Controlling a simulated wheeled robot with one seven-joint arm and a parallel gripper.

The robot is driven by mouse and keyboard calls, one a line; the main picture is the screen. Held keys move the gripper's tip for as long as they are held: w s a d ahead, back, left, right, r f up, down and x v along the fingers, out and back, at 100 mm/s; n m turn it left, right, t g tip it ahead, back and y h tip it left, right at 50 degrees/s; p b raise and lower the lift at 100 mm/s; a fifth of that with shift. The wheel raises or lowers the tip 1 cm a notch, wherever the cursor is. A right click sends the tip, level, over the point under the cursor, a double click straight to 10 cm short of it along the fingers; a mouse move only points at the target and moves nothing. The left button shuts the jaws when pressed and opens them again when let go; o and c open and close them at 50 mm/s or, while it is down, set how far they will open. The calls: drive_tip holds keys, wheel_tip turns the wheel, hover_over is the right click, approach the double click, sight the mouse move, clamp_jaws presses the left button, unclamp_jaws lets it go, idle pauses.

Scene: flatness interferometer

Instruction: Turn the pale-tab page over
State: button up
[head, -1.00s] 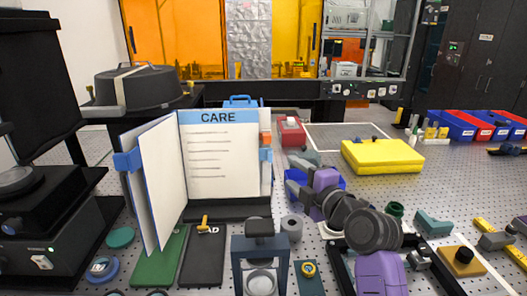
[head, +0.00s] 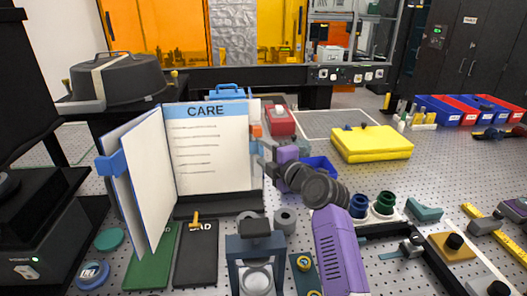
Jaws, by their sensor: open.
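An upright flip book stands open on a dark base. Its right side shows a white page headed CARE (head: 212,150) with lines of text. An orange tab (head: 256,131) sticks out at that side's right edge, with a pale blue tab (head: 255,147) just below it. Several pages (head: 148,190) are swung to the left, with a blue tab (head: 110,165) on their outer edge. My gripper (head: 266,152) is open beside the right-edge tabs. Its fingers are small and partly overlap the page edge, so I cannot tell whether they touch the pale tab.
A dark blue press-like fixture (head: 255,258) stands in front of the book, with green (head: 152,262) and black (head: 197,258) plates to its left. A yellow case (head: 371,143) and a red box (head: 279,122) lie behind my arm.

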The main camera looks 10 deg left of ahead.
drive_tip(key=shift+w+a, duration=0.1)
clamp_jaws()
idle(1.5)
